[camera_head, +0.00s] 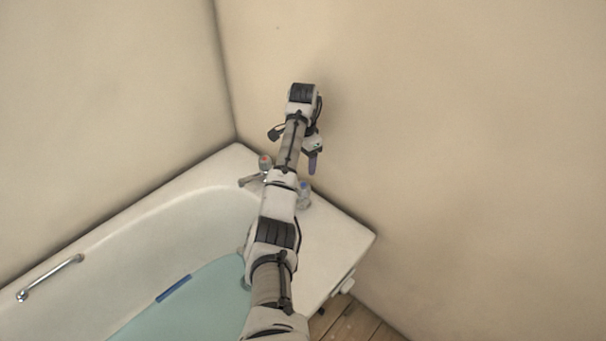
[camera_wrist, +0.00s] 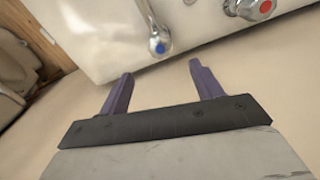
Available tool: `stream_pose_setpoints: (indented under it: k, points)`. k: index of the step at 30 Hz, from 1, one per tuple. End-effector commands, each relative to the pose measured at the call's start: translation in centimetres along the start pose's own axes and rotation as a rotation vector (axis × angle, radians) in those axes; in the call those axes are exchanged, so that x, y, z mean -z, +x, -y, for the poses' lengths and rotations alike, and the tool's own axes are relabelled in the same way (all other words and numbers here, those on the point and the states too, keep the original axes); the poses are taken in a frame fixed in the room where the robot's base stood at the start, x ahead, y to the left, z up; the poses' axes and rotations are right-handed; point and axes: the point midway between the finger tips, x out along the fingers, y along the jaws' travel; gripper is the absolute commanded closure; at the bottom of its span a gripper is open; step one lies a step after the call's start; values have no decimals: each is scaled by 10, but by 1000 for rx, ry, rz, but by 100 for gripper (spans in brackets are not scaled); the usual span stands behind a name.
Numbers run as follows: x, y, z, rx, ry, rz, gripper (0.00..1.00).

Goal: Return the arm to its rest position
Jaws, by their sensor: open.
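My arm reaches up over the tap end of the bathtub in the head view. My gripper (camera_head: 313,163) hangs at the far end of the arm, close to the wall and above the taps. In the wrist view my gripper (camera_wrist: 157,82) has its two purple fingers spread apart with nothing between them. The blue-marked tap (camera_head: 304,194) is just below it, partly behind my arm. It also shows in the wrist view (camera_wrist: 158,42), beyond the fingertips and apart from them. The red-marked tap (camera_head: 265,163) is left of my arm and shows at the upper right in the wrist view (camera_wrist: 250,9).
The white bathtub (camera_head: 345,238) fills the corner and holds bluish water (camera_head: 195,305). A metal grab bar (camera_head: 50,278) is on its left rim. Beige walls (camera_head: 450,130) close in behind and to the right. Wooden floor (camera_head: 352,322) shows at the bottom right.

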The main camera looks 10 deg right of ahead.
Motion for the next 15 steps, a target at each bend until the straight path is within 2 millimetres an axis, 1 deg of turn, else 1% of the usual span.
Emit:
stream_pose_setpoints:
  k: [1, 3, 6, 15]
  points:
    - [1, -6, 0, 2, 0, -2, 35]
    - [0, -13, 0, 0, 0, -1, 35]
    - [0, -18, 0, 0, 0, 0, 35]
    - [0, -20, 0, 0, 0, 0, 35]
